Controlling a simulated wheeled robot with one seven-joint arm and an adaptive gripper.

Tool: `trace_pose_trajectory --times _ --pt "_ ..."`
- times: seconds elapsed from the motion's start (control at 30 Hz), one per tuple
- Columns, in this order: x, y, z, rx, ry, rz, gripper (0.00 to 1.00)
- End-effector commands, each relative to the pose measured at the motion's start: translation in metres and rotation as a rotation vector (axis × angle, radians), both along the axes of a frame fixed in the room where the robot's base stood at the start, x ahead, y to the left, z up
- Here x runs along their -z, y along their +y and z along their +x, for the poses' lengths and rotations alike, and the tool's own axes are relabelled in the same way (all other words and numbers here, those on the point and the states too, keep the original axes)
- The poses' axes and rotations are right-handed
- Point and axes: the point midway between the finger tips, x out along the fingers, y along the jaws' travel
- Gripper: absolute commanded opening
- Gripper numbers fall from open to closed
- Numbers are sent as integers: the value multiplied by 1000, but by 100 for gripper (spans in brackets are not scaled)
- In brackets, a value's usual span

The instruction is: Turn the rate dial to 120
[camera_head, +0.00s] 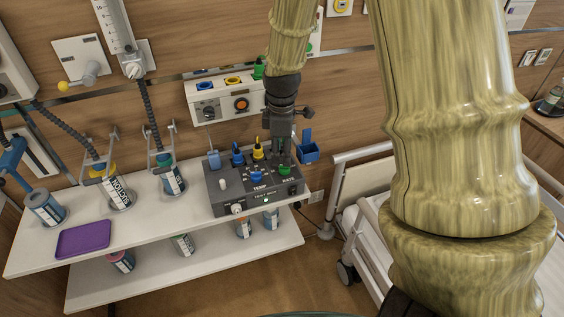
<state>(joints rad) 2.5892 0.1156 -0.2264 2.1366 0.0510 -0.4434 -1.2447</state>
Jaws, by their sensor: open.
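The dark grey test box (230,203) stands on the right part of the upper white shelf. Its front panel has a label reading RATE at the right, with a green dial (285,170) just above it. A blue dial (256,176) sits to its left above the TEMP label. My gripper (283,160) points down right over the green dial, its jaws open. The fingers overlap the dial in the picture; I cannot tell whether they touch it. The dial's scale and setting are too small to read.
Blue and yellow plugs (258,150) stand at the box's back edge, close left of my gripper. A blue holder (308,150) is to the right. A wall unit (222,97) hangs behind. A purple tray (83,239) and canisters (116,195) occupy the shelf's left. A bed (362,180) stands right.

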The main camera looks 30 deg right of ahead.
Motion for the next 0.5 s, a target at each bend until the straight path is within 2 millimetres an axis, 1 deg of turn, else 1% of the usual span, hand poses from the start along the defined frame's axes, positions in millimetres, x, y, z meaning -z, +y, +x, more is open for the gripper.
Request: trace_pose_trajectory --times 0.2,0.4,0.5 --pt "26 -1 -1 2 2 0 49" --pt "43 -2 -1 3 1 0 49" --pt "48 -2 -1 3 0 0 49"
